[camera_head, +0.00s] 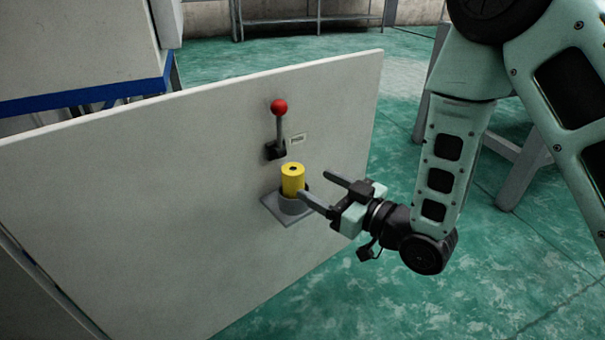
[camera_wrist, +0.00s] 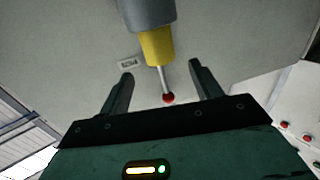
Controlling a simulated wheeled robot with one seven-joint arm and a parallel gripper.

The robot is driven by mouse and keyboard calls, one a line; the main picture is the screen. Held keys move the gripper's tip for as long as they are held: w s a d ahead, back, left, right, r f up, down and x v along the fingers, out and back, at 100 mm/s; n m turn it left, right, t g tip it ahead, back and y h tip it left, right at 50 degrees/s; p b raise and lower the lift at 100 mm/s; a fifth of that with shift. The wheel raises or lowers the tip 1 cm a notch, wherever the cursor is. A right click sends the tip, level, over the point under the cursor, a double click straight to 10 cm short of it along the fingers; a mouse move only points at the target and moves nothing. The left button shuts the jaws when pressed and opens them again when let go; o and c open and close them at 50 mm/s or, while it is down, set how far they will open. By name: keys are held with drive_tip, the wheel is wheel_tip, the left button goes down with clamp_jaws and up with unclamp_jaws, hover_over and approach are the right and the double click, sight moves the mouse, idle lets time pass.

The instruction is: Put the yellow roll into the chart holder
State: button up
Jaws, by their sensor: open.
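The yellow roll (camera_head: 293,178) stands upright in the grey round chart holder (camera_head: 294,204), which sits on a small plate on the upright panel. The roll's lower part is hidden inside the holder, and its top sticks out. In the wrist view the yellow roll (camera_wrist: 157,47) comes out of the grey holder (camera_wrist: 147,14) at the top of the picture. My gripper (camera_head: 316,190) is open and empty, to the right of the roll and holder. In the wrist view the fingers (camera_wrist: 160,80) are spread apart, with the roll beyond them and not between their tips.
A lever with a red knob (camera_head: 279,107) stands on the panel just above the holder; the knob also shows in the wrist view (camera_wrist: 168,98). A small label (camera_head: 297,139) is beside it. The pale panel (camera_head: 130,210) is otherwise bare.

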drive_tip(key=s+d+r+g+h, duration=0.2)
drive_tip(key=s+g+h, duration=0.4)
drive_tip(key=s, duration=0.6)
drive_tip(key=s+d+r+m+g+h, duration=0.1)
drive_tip(key=s+d+g+h, duration=0.4)
drive_tip(key=s, duration=0.7)
drive_tip(key=shift+r+g+h, duration=0.6)
drive_tip(key=shift+r+g, duration=0.1)
drive_tip(key=shift+g, duration=0.2)
wheel_tip(320, 180, up, 32)
drive_tip(key=p, duration=3.2)
